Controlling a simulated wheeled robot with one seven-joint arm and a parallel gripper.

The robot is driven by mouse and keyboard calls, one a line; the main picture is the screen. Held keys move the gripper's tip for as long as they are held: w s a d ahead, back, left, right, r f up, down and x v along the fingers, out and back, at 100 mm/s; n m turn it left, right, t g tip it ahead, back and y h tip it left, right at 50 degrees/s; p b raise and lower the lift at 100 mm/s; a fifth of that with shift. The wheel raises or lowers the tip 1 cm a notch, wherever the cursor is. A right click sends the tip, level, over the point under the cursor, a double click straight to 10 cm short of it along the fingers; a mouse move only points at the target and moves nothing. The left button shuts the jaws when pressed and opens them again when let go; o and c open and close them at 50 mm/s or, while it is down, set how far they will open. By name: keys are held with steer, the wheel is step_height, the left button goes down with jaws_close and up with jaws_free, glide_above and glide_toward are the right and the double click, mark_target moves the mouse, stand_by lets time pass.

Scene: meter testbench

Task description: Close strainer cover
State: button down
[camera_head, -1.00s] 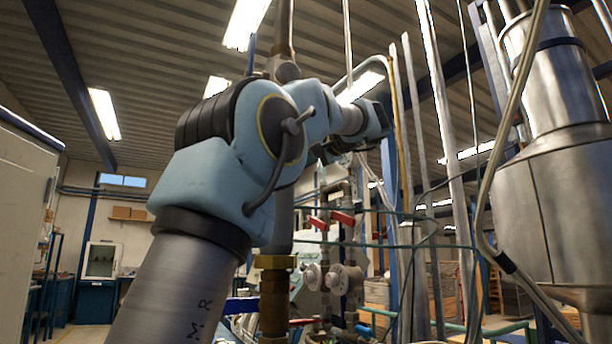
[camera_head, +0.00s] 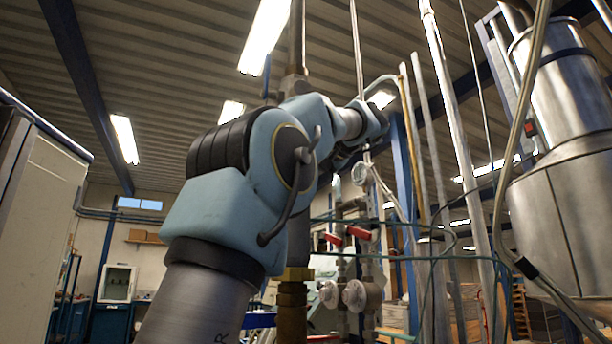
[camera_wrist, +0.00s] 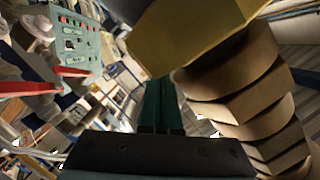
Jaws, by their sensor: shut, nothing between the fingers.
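My gripper (camera_wrist: 160,95) shows in the wrist view as a dark block along the bottom edge with narrow dark green fingers reaching up from it. The fingers are together and empty. A brass hexagonal fitting (camera_wrist: 195,30) is close above and right of the fingertips, with a stepped brown-brass pipe part (camera_wrist: 240,95) beside them on the right. I cannot tell whether either belongs to the strainer. In the head view a brass fitting (camera_head: 292,278) sits on the vertical pipe behind my arm. I cannot make out the strainer cover, and my gripper is hidden there.
Red valve handles (camera_head: 357,232) and round white-grey meters (camera_head: 356,295) are on pipes right of my arm; red handles also show in the wrist view (camera_wrist: 40,85). Thin hoses and poles cross this area. A large steel vessel (camera_head: 565,195) stands at right, a pale cabinet (camera_head: 48,210) at left.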

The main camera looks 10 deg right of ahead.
steer(key=b+v, duration=0.1)
steer(key=v, duration=0.9)
steer(key=shift+s+d, duration=0.2)
steer(key=shift+s, duration=0.15)
steer(key=shift+r, duration=0.1)
